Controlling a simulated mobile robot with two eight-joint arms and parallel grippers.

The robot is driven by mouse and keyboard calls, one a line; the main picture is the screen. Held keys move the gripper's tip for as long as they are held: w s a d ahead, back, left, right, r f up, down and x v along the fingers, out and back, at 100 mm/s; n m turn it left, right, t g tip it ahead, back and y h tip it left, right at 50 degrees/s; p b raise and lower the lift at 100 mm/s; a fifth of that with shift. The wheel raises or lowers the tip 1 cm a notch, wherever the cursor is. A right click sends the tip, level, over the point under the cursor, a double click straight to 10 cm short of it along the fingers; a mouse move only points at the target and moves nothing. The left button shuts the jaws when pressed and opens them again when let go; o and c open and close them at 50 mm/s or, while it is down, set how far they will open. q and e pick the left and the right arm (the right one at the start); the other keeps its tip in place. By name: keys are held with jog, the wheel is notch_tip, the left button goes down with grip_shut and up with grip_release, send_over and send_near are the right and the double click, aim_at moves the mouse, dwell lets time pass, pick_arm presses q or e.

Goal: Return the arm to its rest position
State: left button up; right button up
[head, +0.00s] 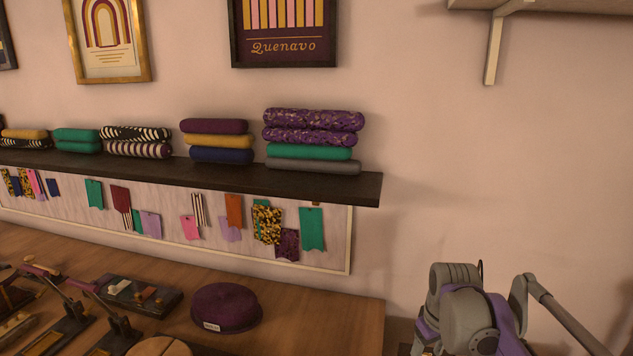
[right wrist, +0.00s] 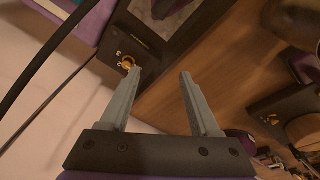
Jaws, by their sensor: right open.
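My right arm (head: 465,315) shows at the lower right of the head view, grey with purple parts, in front of the pink wall and beside the table's right end. Its gripper cannot be made out there. In the right wrist view my right gripper (right wrist: 160,74) is open, with its two grey fingers apart and nothing between them. The left fingertip appears close to a small brass fitting (right wrist: 127,63) on a dark panel; whether they touch cannot be told. My left gripper is in neither view.
The wooden table (head: 345,318) holds a purple round cushion (head: 226,307) and several dark tools. A dark shelf (head: 372,188) with folded fabrics runs above it. A wall bracket (head: 493,50) is at the upper right. The wall between is bare.

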jog(key=s+a+f+m+t, duration=0.1)
jog(key=s+f, duration=0.4)
jog(key=s, duration=0.6)
jog(key=s+a+f+m+t, duration=0.2)
jog(key=s+a+f, duration=0.2)
jog(key=s, duration=0.8)
jog(key=shift+a+f+m, duration=0.35)
jog(key=shift+f+m, duration=0.05)
jog(key=shift+f, duration=0.45)
